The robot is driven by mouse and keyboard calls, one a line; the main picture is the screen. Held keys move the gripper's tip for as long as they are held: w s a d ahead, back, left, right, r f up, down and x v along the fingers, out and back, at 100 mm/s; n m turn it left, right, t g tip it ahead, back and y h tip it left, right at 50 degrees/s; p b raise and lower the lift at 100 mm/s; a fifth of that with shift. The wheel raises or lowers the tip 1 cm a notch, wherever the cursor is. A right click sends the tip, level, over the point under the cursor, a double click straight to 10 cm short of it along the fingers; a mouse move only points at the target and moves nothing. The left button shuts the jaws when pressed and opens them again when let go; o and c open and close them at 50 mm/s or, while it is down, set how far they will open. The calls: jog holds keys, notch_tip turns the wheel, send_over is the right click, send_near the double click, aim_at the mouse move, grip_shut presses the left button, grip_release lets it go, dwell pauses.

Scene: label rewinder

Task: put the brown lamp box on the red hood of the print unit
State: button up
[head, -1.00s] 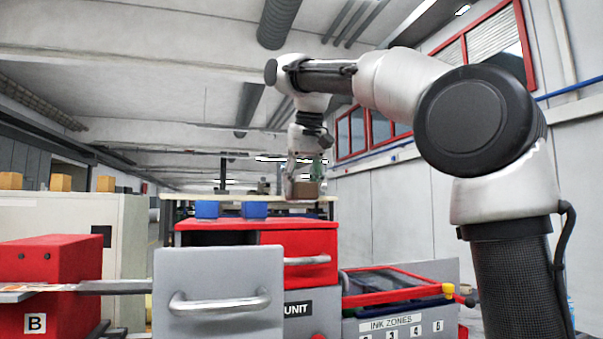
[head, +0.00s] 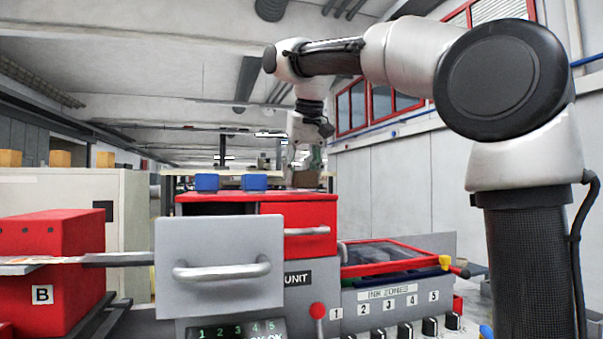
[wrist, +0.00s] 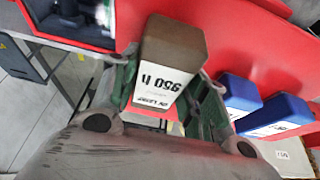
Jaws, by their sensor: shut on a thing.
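The brown lamp box (wrist: 178,45), with a white label reading "950", is between the fingers of my gripper (wrist: 165,105) in the wrist view. In the head view my gripper (head: 305,160) points down and is shut on the brown box (head: 305,180), over the right part of the red hood (head: 290,197). The box is at or just above the hood; I cannot tell whether it touches. The hood also fills much of the wrist view (wrist: 230,30). The box's underside is hidden.
Two blue boxes (head: 207,182) (head: 254,182) stand on the hood, left of the brown box. A grey panel with a handle (head: 218,265) stands in front. A red-framed ink tray (head: 390,257) lies to the right. Orange boxes (head: 60,158) sit on the cabinet at left.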

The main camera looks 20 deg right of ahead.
jog(key=shift+f, duration=0.25)
jog(key=o, duration=1.3)
jog(key=v, duration=1.2)
jog(key=shift+s, duration=0.1)
